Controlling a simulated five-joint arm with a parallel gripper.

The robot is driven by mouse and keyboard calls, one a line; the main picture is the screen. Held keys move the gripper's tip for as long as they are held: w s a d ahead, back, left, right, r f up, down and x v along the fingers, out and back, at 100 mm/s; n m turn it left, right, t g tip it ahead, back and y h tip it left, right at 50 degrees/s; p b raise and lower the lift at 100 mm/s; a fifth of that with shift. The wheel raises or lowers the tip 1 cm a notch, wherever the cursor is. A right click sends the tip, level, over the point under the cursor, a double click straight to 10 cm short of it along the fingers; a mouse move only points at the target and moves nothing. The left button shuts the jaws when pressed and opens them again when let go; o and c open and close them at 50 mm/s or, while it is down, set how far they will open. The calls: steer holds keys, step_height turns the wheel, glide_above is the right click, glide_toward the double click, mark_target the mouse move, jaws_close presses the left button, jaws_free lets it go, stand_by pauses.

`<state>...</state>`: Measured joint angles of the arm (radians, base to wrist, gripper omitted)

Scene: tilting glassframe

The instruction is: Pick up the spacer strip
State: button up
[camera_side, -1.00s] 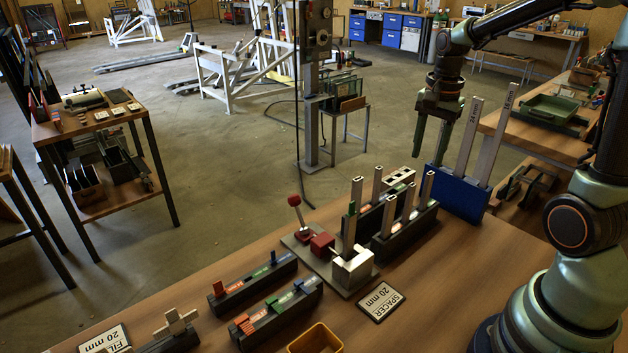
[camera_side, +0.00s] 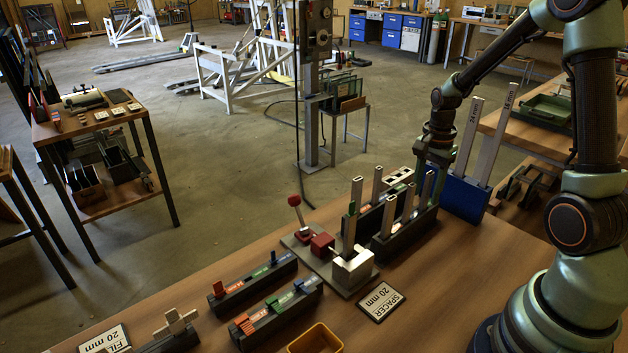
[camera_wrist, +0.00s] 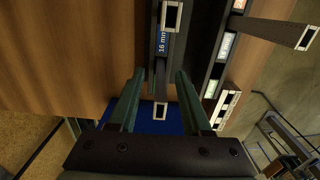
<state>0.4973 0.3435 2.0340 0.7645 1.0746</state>
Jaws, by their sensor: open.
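Several upright grey spacer strips with hollow ends stand in dark slotted racks, such as the rack (camera_side: 402,240) at the middle right of the side view. My gripper (camera_side: 429,192) points down over the right end of this rack. Its fingers are apart on either side of the rightmost strip and partly hide it. In the wrist view, the strip's hollow end (camera_wrist: 160,111) shows between the two green fingers (camera_wrist: 160,76), with a gap on both sides. Another strip (camera_wrist: 172,16) stands beyond it by a blue "16 mm" label. A "SPACER 20 mm" sign (camera_side: 381,301) lies on the table.
A blue holder (camera_side: 463,196) with two tall strips stands right behind my gripper. A metal clamp block (camera_side: 354,270) with an upright strip and a red-knobbed lever is left of the rack. Low racks (camera_side: 254,283) and a yellow bin (camera_side: 316,340) are at the front.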

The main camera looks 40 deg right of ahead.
steer(key=shift+f, duration=1.3)
jaws_close()
steer(key=shift+r, duration=0.1)
step_height(320, 180, up, 19)
steer(key=a+r, duration=0.3)
steer(key=a, duration=0.9)
steer(key=w+a+r, duration=0.1)
steer(key=a+r, duration=0.2)
steer(key=a, duration=0.9)
steer(key=shift+w, duration=0.15)
